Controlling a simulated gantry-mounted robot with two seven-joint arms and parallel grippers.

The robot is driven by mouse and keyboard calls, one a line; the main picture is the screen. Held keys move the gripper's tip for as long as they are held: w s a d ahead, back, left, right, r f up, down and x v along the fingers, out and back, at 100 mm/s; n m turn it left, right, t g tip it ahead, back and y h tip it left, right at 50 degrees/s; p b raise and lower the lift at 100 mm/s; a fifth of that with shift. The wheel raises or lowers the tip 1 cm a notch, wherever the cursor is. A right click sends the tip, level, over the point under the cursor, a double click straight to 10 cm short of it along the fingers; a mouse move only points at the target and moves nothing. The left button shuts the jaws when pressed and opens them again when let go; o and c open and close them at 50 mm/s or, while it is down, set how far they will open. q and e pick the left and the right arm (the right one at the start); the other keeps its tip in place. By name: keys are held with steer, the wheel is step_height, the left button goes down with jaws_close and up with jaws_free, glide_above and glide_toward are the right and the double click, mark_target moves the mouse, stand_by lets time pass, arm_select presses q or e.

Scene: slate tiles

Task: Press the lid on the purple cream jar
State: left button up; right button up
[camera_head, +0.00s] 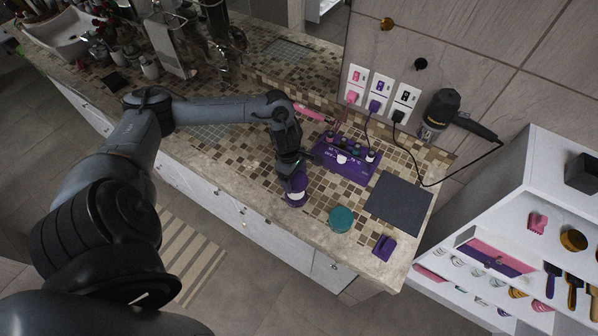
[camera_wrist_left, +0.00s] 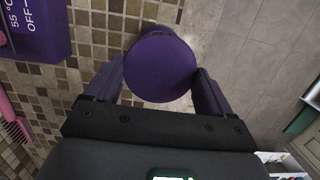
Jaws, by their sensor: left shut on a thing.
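The purple cream jar (camera_head: 296,198) stands near the counter's front edge, purple with a pale band. Its round purple lid (camera_wrist_left: 160,66) fills the space between my left fingers in the left wrist view. My left gripper (camera_head: 294,174) points down over the jar and is shut on the lid. In the left wrist view, the left gripper (camera_wrist_left: 160,92) has one finger on each side of the disc. A purple edge shows just beyond the lid. I cannot tell whether the lid is fully seated. My right gripper is not in view.
A purple heater box (camera_head: 345,168) with small pots stands behind the jar. A teal round item (camera_head: 341,219), a small purple item (camera_head: 384,247) and a dark mat (camera_head: 398,204) lie to the right. A pink comb (camera_head: 309,113) lies behind. The counter's front edge is close.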

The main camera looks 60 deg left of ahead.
arm_select(q)
steer(key=shift+f+b, duration=1.15)
steer(key=shift+f, duration=1.05)
steer(key=shift+f+b, duration=0.9)
steer(key=shift+b, duration=0.15)
steer(key=shift+b, duration=0.5)
steer(key=shift+f+b, duration=0.1)
steer(key=shift+b, duration=0.3)
steer(key=shift+b, duration=0.3)
stand_by(0.6)
stand_by(0.4)
